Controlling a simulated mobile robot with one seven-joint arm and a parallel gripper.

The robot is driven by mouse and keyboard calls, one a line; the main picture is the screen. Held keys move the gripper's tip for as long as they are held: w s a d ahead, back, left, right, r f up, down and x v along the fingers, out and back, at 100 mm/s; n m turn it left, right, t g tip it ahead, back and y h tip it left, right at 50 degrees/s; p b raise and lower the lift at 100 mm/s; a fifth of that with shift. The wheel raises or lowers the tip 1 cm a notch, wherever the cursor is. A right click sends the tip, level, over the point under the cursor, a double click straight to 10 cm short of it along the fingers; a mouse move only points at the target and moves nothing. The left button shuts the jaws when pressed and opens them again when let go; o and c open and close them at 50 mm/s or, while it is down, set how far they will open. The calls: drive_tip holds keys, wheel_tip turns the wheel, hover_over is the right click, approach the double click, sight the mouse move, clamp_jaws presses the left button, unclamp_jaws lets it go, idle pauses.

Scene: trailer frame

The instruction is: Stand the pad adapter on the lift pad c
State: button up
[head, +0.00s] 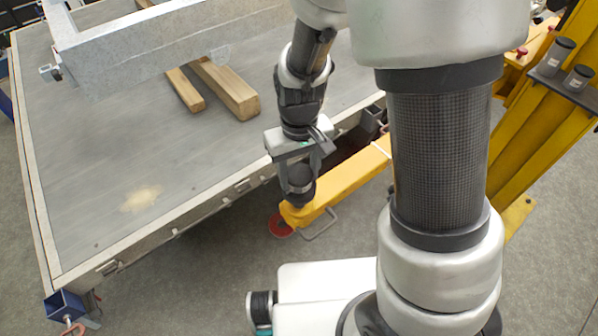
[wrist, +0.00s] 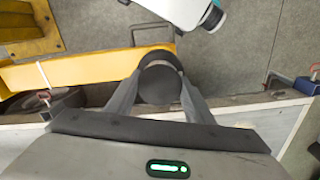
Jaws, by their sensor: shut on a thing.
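My gripper (head: 300,178) is shut on a dark, short cylinder, the pad adapter (head: 301,191). In the wrist view the adapter (wrist: 160,82) sits upright between the two fingers, its round top facing the camera. In the head view it is over or just in front of the near end of a yellow lift arm (head: 340,190). The lift arm also shows in the wrist view (wrist: 85,70). A red round piece (head: 279,227) shows beside the arm's end, low down; I cannot tell whether it is lift pad c. The gap under the adapter is not clear.
A grey trailer deck (head: 95,150) with two wooden blocks (head: 228,90) lies left of the gripper, its edge close by. A yellow post (head: 530,120) at the right carries a rack with two dark cylinders (head: 555,57). Open floor lies in front.

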drive_tip(key=shift+f, duration=0.2)
drive_tip(key=o, duration=1.3)
drive_tip(key=shift+o, duration=0.2)
drive_tip(key=shift+r, duration=0.1)
wheel_tip(320, 180, up, 11)
drive_tip(key=p, duration=0.1)
wheel_tip(320, 180, up, 8)
drive_tip(key=m+t, duration=0.1)
drive_tip(key=t, duration=0.1)
hover_over(299, 173)
drive_tip(key=s+d, duration=0.3)
drive_tip(key=d, duration=0.1)
drive_tip(key=s+d+r+m+t, duration=0.2)
drive_tip(key=s+d+r+t, duration=0.1)
drive_tip(key=s+d+r, duration=0.3)
drive_tip(key=shift+s+d+r+m+t, duration=0.3)
drive_tip(key=shift+s+d+r+m, duration=0.15)
drive_tip(key=shift+s, duration=0.25)
